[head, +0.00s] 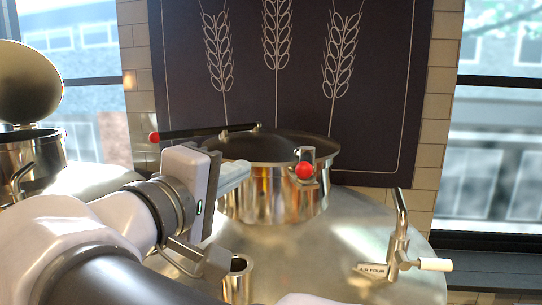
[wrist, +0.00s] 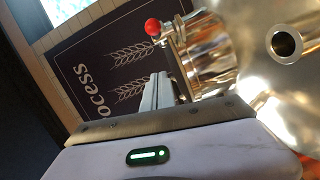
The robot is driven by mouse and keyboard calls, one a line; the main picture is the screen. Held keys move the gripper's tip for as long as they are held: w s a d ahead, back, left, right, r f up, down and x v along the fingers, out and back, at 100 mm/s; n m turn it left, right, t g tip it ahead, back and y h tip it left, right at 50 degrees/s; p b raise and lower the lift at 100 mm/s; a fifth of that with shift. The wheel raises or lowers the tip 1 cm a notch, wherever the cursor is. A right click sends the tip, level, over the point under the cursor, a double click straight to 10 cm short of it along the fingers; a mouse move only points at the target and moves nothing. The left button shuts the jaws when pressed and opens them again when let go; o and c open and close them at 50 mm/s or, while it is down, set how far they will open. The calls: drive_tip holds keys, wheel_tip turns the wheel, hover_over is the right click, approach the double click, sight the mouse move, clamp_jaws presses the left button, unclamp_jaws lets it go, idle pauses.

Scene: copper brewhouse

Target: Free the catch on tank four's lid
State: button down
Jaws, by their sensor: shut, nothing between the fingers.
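Tank four's steel neck (head: 262,195) stands on a domed tank top, with a dark round lid (head: 270,146) at its rim. The catch (head: 307,153) is a small metal piece at the neck's front right, with a red ball (head: 305,170). This red ball also shows in the wrist view (wrist: 153,27), beyond my fingers. My gripper (head: 240,172) is shut and empty, left of the catch and apart from it. Its fingers also show in the wrist view (wrist: 158,90). My gripper hides the neck's left side in the head view.
A black bar with a red knob (head: 153,137) reaches left from the lid's back. A valve (head: 400,245) labelled "AIR FOUR" stands at the right. A short open pipe (head: 238,280) rises in front. Another tank with a raised lid (head: 27,85) is at far left.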

sight(305, 164)
drive_tip(key=w+d+f+p, duration=0.1)
drive_tip(key=w+d, duration=0.7)
drive_tip(key=shift+w+f, duration=0.2)
drive_tip(key=shift+w, duration=0.1)
idle(0.3)
